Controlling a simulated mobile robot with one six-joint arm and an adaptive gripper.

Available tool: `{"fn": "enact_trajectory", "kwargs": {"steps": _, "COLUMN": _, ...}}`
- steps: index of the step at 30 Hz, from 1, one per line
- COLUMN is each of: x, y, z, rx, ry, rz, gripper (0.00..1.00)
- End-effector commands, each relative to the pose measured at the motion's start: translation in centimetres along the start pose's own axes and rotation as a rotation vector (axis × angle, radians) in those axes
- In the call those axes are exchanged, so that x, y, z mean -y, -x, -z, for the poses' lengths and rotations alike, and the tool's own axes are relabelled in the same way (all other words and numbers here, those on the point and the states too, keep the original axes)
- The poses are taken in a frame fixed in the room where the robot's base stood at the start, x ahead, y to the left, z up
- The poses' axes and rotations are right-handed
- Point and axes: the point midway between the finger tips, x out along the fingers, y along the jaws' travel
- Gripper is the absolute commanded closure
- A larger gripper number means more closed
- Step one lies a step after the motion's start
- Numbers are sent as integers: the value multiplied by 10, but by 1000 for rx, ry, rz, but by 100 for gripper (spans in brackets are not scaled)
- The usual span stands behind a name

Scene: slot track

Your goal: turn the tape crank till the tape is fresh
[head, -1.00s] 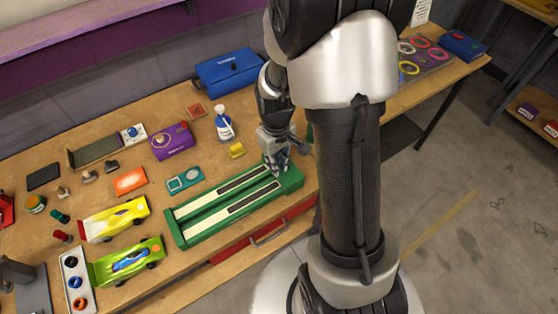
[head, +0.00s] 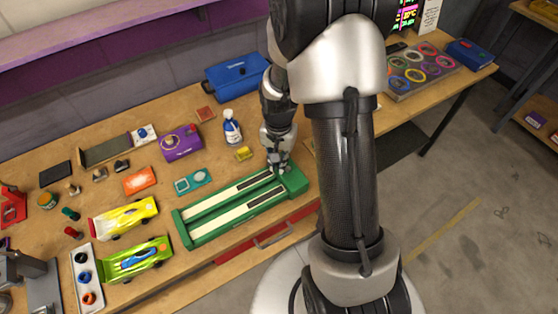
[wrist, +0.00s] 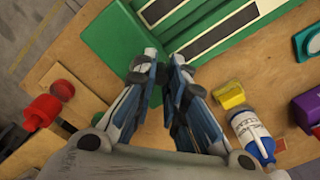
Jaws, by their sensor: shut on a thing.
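The green tape box (head: 188,240) lies on the bench with two long lanes of tape. In the head view the lanes are mostly pale, with short dark patches near the right end. The wrist view shows the box's green end (wrist: 112,38), with dark strips and pale bits in both lanes. My gripper (head: 277,166) is at the back right end of the box. In the wrist view its fingers (wrist: 161,72) are close together beside the box's edge, shut on the crank. The crank itself is hidden by the fingers.
A yellow block (wrist: 230,94) and a white-and-blue bottle (wrist: 250,128) stand close to my fingers. A red object (wrist: 42,108) lies on the other side. A yellow car (head: 125,217) and a green car (head: 138,259) stand left of the box.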

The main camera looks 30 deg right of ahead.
Motion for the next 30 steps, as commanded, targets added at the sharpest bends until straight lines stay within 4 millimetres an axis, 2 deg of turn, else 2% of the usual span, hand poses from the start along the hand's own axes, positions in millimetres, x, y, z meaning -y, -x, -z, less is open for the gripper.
{"fn": "enact_trajectory", "kwargs": {"steps": 15, "x": 0, "y": 0, "z": 12, "rx": 2, "ry": -440, "rz": -1, "gripper": 100}}
{"fn": "enact_trajectory", "kwargs": {"steps": 21, "x": 0, "y": 0, "z": 14, "rx": 2, "ry": -545, "rz": -2, "gripper": 100}}
{"fn": "enact_trajectory", "kwargs": {"steps": 30, "x": -1, "y": -1, "z": 16, "rx": 2, "ry": -614, "rz": -2, "gripper": 100}}
